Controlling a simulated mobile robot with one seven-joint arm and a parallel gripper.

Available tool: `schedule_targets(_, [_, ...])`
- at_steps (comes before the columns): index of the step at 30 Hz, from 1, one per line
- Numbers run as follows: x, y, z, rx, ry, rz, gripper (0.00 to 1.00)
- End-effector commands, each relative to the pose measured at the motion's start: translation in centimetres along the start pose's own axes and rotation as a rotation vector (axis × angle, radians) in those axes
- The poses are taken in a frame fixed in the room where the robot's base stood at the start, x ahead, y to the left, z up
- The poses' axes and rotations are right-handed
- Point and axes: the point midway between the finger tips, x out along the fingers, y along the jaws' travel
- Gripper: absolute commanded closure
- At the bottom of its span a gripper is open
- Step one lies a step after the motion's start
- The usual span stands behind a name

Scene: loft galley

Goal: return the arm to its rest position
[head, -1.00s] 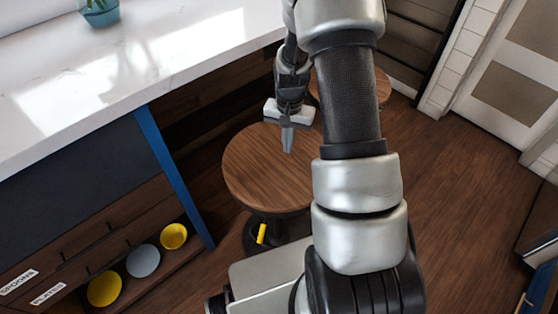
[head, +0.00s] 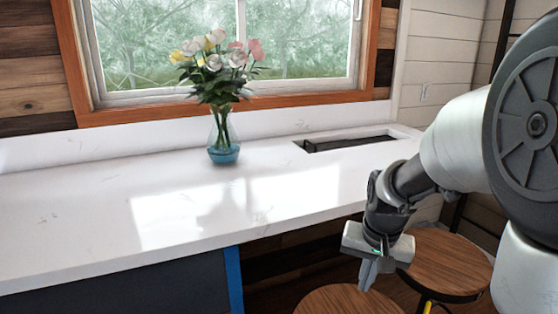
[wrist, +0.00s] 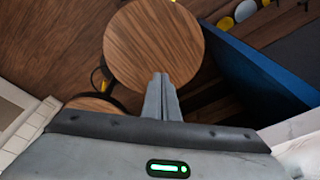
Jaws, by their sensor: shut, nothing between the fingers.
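My gripper (head: 372,272) hangs at the right of the head view, fingers pointing down, in front of the counter's front edge and above the round wooden stools. Its fingers are shut together with nothing between them. In the wrist view the closed fingers (wrist: 162,98) point toward the round wooden stool seat (wrist: 153,45), apart from it as far as I can tell. My arm is bent and fills the right side of the head view.
The white counter (head: 90,225) runs along the left and middle. A glass vase of flowers (head: 223,135) stands on it, left of a dark sink recess (head: 345,143). Two stools show at the lower right, the nearer seat (head: 345,300) and the farther seat (head: 445,262). A blue panel (wrist: 255,70) is close by.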

Motion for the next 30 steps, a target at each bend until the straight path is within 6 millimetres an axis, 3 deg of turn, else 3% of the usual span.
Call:
schedule_targets(1, [-2.3, -0.3, 0.9, -0.033, 0.031, -0.011, 1.00])
schedule_targets(3, [-4.9, -0.4, 2.3, -0.079, 0.064, -0.022, 1.00])
schedule_targets(9, [-10.8, -0.4, 7.1, -0.205, 0.154, -0.048, 1.00])
schedule_targets(15, [-13.7, 0.1, 10.9, -0.297, 0.223, -0.063, 1.00])
schedule_targets(21, [-15.2, 0.7, 14.0, -0.367, 0.278, -0.073, 1.00])
schedule_targets(22, [-15.3, 0.8, 14.4, -0.377, 0.286, -0.075, 1.00])
schedule_targets(24, [-17.7, 0.6, 13.9, -0.379, 0.282, -0.073, 1.00])
schedule_targets(30, [-22.0, 0.3, 13.0, -0.377, 0.280, -0.073, 1.00])
